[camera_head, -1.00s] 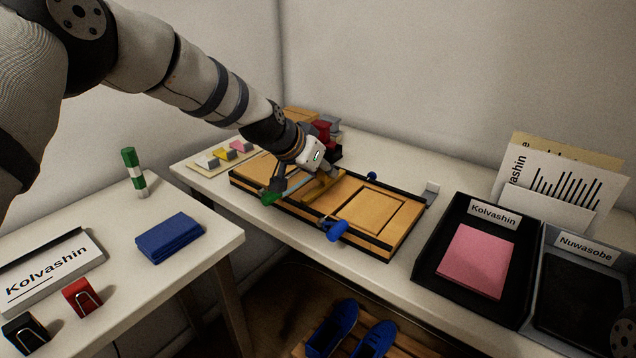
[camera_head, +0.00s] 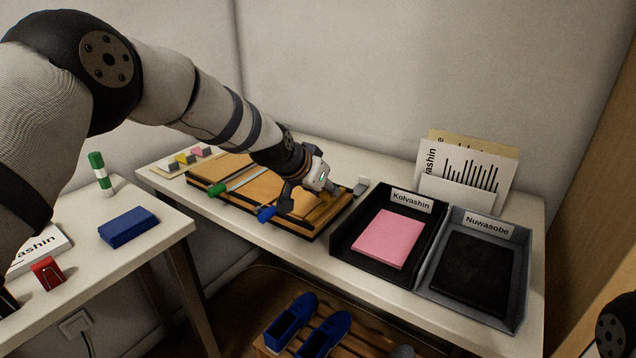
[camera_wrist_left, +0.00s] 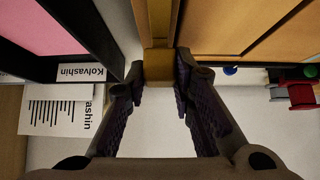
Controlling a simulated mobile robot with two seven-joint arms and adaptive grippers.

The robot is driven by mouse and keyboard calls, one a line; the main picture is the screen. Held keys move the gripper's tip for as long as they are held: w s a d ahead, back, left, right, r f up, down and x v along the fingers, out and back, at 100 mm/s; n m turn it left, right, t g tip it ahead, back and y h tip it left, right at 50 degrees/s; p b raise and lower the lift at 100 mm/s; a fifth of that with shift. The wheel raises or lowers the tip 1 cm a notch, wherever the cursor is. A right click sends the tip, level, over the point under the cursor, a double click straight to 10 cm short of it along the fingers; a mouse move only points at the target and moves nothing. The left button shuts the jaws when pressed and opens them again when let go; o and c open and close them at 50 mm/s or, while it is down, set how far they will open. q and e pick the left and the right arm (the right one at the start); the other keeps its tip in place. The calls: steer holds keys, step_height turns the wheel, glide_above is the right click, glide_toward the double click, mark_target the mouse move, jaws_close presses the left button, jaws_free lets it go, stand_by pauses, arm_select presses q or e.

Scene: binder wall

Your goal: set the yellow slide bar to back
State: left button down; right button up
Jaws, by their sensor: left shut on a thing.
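The wooden slide board (camera_head: 262,188) lies on the back table, with dark rails, a green knob (camera_head: 217,190) and a blue knob (camera_head: 266,213) on its near side. My left gripper (camera_head: 318,200) is over the right end of the board. It is shut on the yellow slide bar (camera_head: 328,207), which the fingers partly hide in the head view. In the left wrist view the bar's end block (camera_wrist_left: 158,66) sits between the two fingertips. My right gripper is out of view.
A black tray (camera_head: 338,240) with a pink pad stands close to the board's right end. A grey tray (camera_head: 424,285) and a paper holder (camera_head: 455,197) are farther right. A blue block (camera_head: 128,227) lies on the left table.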

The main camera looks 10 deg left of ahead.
arm_select(q)
steer(key=shift+s+d+f, duration=0.1)
steer(key=shift+s+d, duration=0.1)
steer(key=shift+d, duration=0.35)
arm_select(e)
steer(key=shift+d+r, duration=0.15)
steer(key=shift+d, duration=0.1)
arm_select(q)
steer(key=c, duration=1.4)
jaws_free()
steer(key=shift+d, duration=0.15)
steer(key=shift+o, duration=0.2)
steer(key=shift+s+a+r, duration=0.2)
steer(key=shift+r, duration=0.15)
steer(key=v, duration=1.1)
steer(key=shift+s, duration=0.15)
